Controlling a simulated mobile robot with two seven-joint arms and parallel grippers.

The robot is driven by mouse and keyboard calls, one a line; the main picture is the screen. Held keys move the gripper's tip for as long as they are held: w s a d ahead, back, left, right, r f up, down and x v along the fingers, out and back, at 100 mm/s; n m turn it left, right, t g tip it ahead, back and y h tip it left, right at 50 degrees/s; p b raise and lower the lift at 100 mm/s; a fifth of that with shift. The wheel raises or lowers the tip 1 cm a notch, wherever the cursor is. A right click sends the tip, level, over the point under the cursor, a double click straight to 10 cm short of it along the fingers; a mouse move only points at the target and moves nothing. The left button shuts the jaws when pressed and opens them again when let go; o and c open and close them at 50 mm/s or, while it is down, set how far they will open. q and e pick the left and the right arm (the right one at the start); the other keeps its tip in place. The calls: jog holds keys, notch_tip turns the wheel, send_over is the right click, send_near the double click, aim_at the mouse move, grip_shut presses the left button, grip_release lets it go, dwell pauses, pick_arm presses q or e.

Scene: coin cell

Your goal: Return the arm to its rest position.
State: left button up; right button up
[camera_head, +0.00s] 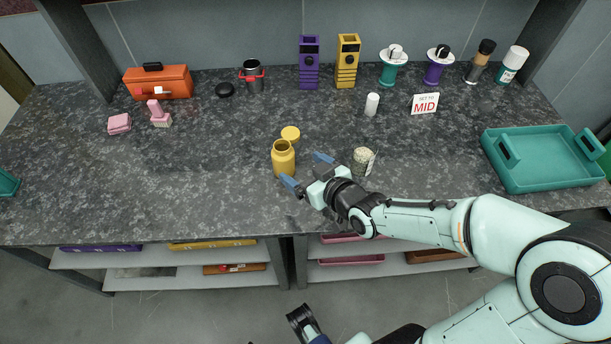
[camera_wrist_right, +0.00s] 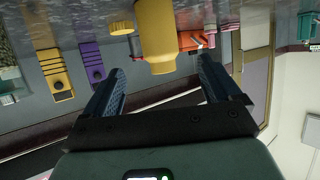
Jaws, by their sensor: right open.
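My right gripper (camera_head: 306,170) is open and empty over the counter, its blue fingers pointing left toward a yellow jar (camera_head: 283,160). The jar stands upright with its mouth open, and a yellow lid (camera_head: 290,133) is just behind it. In the right wrist view the picture is upside down, and the yellow jar (camera_wrist_right: 155,40) shows beyond and between the parted fingers (camera_wrist_right: 162,75), with nothing between them. My right arm stretches in from the right over the counter's front edge. A dark part of my body (camera_head: 303,322), perhaps the left gripper, shows at the bottom edge; its jaws cannot be made out.
A small labelled jar (camera_head: 363,161) stands close behind my right wrist. A teal tray (camera_head: 540,158) lies at the right. A MID sign (camera_head: 425,103) and white bottle (camera_head: 371,104) stand farther back. The counter's left front (camera_head: 130,200) is clear.

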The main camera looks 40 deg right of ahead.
jog(key=shift+s+b, duration=0.25)
jog(key=shift+b, duration=0.05)
dwell(0.5)
